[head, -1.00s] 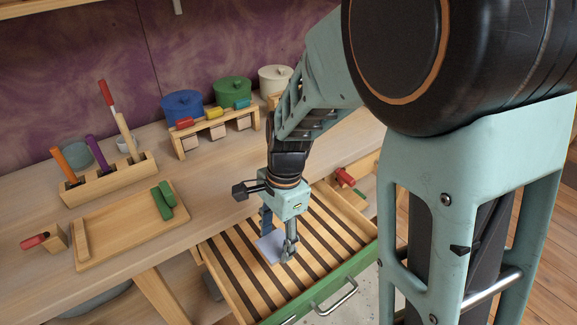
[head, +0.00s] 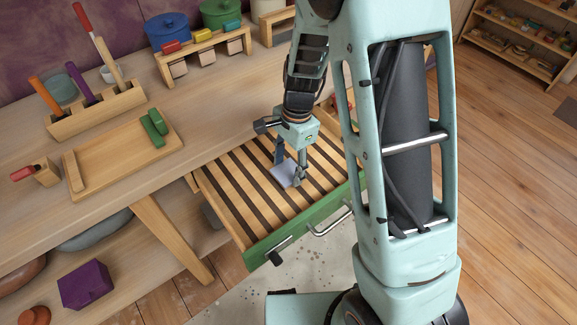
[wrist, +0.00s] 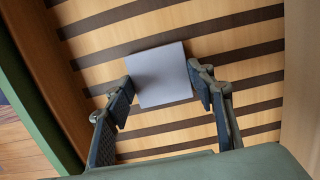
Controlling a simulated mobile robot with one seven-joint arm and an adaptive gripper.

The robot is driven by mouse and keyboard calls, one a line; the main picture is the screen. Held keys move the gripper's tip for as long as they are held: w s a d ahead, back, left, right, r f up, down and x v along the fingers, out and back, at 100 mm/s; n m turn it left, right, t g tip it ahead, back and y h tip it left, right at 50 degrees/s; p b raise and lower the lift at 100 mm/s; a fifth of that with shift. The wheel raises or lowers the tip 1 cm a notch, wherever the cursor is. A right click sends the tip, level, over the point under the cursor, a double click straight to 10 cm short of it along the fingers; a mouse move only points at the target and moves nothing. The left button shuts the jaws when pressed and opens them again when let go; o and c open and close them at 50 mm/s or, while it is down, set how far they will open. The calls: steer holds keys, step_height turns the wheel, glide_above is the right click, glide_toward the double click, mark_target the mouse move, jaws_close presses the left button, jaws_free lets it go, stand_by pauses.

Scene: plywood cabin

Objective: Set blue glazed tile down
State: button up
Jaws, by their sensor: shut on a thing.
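The blue glazed tile (head: 285,175) looks like a flat, pale grey-blue square. My gripper (head: 290,168) reaches down into the open drawer (head: 312,221) and is shut on the tile. In the wrist view, the tile (wrist: 160,72) lies between the two fingertips of my gripper (wrist: 163,84), one on each side edge. The drawer floor with light and dark slats shows behind it. I cannot tell whether the tile touches the slats.
The drawer has a green front with a metal handle (head: 332,222). On the bench above stand a wooden tray (head: 110,172) with green pieces, a block with upright tools (head: 98,110), and lidded pots (head: 166,32). Most of the drawer's slats are bare.

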mark_target(293, 168)
steer(key=shift+f, duration=0.15)
steer(key=o, duration=1.2)
steer(key=r, duration=0.4)
steer(key=d+r+p, duration=0.1)
steer(key=r, duration=0.3)
steer(key=r+p, duration=0.1)
steer(key=r, duration=0.3)
steer(key=shift+w+d+r, duration=0.15)
steer(key=shift+w, duration=0.2)
